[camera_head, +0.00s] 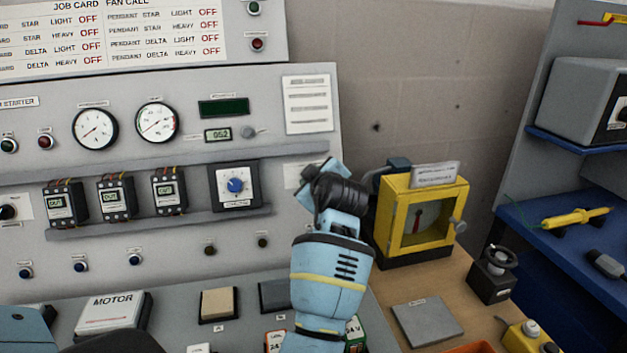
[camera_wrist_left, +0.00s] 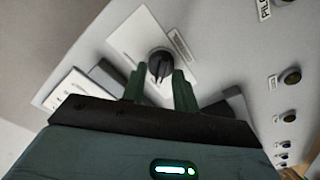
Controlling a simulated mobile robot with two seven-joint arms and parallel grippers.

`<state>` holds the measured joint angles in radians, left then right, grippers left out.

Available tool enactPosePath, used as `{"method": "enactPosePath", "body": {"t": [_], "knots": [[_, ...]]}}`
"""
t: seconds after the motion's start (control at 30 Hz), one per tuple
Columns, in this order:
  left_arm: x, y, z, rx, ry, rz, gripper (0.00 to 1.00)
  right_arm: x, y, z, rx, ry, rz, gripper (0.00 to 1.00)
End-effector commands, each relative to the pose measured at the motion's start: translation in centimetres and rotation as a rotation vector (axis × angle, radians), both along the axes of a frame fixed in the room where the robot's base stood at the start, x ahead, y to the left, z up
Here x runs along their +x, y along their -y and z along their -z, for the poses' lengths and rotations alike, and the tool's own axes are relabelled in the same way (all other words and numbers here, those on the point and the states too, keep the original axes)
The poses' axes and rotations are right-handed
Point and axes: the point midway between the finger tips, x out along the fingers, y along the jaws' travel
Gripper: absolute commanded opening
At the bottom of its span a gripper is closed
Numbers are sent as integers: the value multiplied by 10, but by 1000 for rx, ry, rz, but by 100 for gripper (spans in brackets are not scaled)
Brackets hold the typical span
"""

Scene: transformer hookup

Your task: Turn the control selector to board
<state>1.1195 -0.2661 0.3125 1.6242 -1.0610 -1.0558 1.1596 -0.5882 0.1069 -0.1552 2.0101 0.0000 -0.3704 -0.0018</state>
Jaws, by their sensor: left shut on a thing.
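The control selector (camera_wrist_left: 159,63) is a black knob on a pale label plate (camera_wrist_left: 127,40) on the grey panel, seen in the left wrist view. My left gripper (camera_wrist_left: 160,88) has its two dark green fingers on either side of the knob, shut on it. The lettering on the plate is too small to read, so the position it points to cannot be told. In the head view my left gripper (camera_head: 312,182) is at the panel's right end, and my wrist hides the selector and fingertips. My right gripper is not in view.
A yellow-framed meter box (camera_head: 420,215) stands close to the right of my left wrist. A grey plate (camera_head: 427,322) lies on the wooden bench.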

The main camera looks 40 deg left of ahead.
Motion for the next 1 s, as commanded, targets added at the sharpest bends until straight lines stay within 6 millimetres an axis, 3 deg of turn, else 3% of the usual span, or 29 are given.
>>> {"method": "enactPosePath", "body": {"t": [0.4, 0.43, 0.57, 1.0], "knots": [[0, 0, 0, -6, 4, -3, 6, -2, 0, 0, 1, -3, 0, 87], [0, 0, 0, -6, 4, -3, 32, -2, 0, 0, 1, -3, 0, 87], [0, 0, 0, -5, 4, -2, 49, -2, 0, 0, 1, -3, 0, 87], [0, -1, -1, -4, 4, -3, 51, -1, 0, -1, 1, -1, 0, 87]]}}
